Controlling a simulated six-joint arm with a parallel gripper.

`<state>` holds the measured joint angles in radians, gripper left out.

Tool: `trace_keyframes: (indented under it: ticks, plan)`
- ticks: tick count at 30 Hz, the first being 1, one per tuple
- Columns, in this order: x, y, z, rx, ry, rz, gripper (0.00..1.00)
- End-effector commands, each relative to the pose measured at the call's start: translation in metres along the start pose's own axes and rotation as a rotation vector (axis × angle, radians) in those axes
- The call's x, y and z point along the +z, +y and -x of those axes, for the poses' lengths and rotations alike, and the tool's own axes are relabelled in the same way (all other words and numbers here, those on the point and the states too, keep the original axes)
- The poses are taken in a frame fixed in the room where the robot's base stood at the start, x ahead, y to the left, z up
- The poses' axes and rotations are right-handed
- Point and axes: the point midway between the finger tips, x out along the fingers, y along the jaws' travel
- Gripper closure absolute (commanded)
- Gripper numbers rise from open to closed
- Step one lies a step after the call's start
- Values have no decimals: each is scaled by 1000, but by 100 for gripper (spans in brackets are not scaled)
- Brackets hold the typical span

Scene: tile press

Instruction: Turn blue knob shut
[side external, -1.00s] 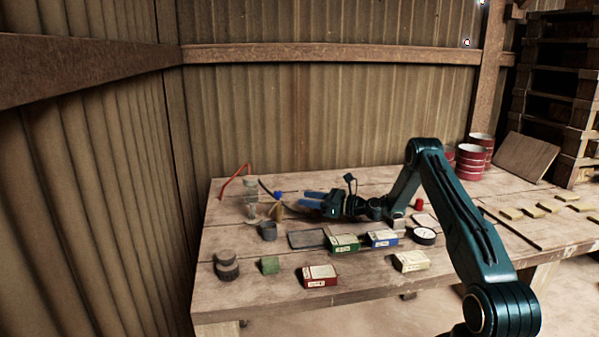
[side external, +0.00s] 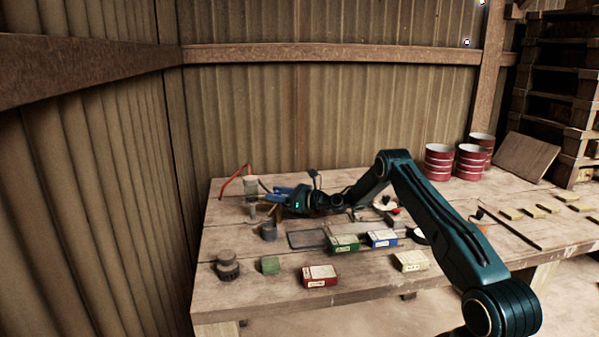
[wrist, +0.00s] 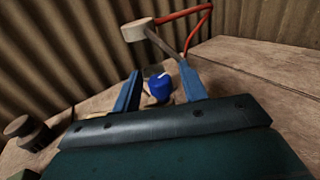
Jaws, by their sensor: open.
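The blue knob (wrist: 158,87) shows in the wrist view between the two blue fingers of my gripper (wrist: 160,90). It has a white mark on its top. The fingers are apart, one on each side of the knob, and I cannot tell whether either touches it. In the side external view my gripper (side external: 276,193) reaches left over the back left of the table. The knob is hidden there by the fingers.
Red tins (side external: 438,162) stand at the back right.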

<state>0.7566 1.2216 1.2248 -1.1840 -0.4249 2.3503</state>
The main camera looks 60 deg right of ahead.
Motion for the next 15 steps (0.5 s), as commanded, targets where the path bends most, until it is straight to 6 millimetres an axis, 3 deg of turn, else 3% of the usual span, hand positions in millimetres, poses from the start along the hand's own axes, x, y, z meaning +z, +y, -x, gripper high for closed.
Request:
trace_keyframes:
  ticks: [7, 14, 15]
  plan:
    - [0, 0, -1, 0, 0, 0, 57]
    - [0, 0, 0, 0, 0, 0, 100]
    - [0, 0, 0, 0, 0, 0, 100]
